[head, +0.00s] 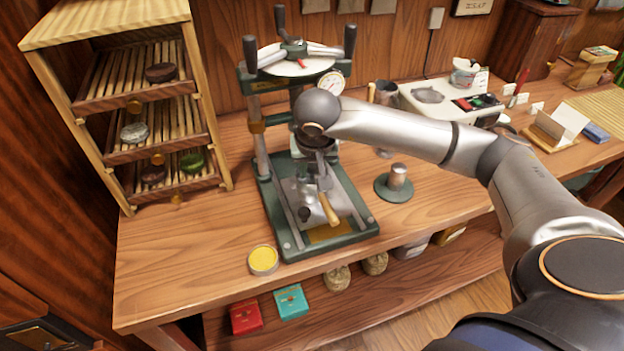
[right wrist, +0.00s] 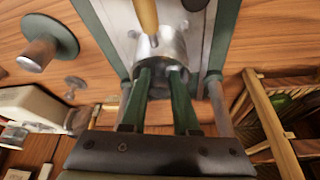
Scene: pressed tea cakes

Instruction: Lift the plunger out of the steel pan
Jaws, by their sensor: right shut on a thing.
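The steel pan (right wrist: 166,45) sits on the press bed, its wooden handle (head: 329,208) pointing toward the front edge of the table. My right gripper (head: 321,174) reaches down over the pan from above. In the right wrist view its two green fingers (right wrist: 162,84) reach into the pan mouth and are shut on a grey metal piece, which I take for the plunger (right wrist: 160,88). Most of the plunger is hidden by the fingers and the pan wall. I cannot tell whether it is clear of the pan. My left gripper is not in view.
The green press (head: 292,75) surrounds the pan with its posts and top. A green disc with a steel cylinder (head: 397,178) stands to the right. A yellow tin (head: 263,260) is at the front, a wooden rack (head: 133,110) at the left.

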